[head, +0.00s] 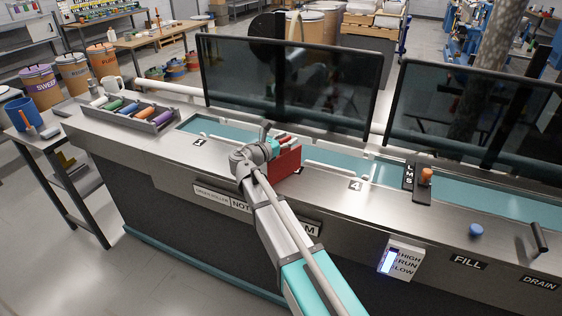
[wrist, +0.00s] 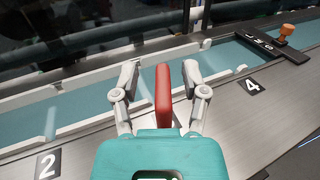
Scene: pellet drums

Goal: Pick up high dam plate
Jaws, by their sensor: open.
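A red upright plate (head: 287,162) stands at the front edge of the teal trough, between the labels 2 and 4; no height marking on it is readable. In the wrist view the red plate (wrist: 163,95) shows edge-on between the two fingers. My gripper (wrist: 160,76) is open, with one grey finger on each side of the plate and a visible gap on both sides. In the head view my gripper (head: 268,148) is at the plate's left side and partly hides it. The plate's lower part is hidden behind the gripper body in the wrist view.
A tray of coloured rollers (head: 137,112) sits at the left of the counter. Dark clear screens (head: 290,85) stand behind the trough (head: 340,160). A black L M S strip (head: 409,176) with an orange knob (head: 426,176) and a blue knob (head: 476,230) are to the right.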

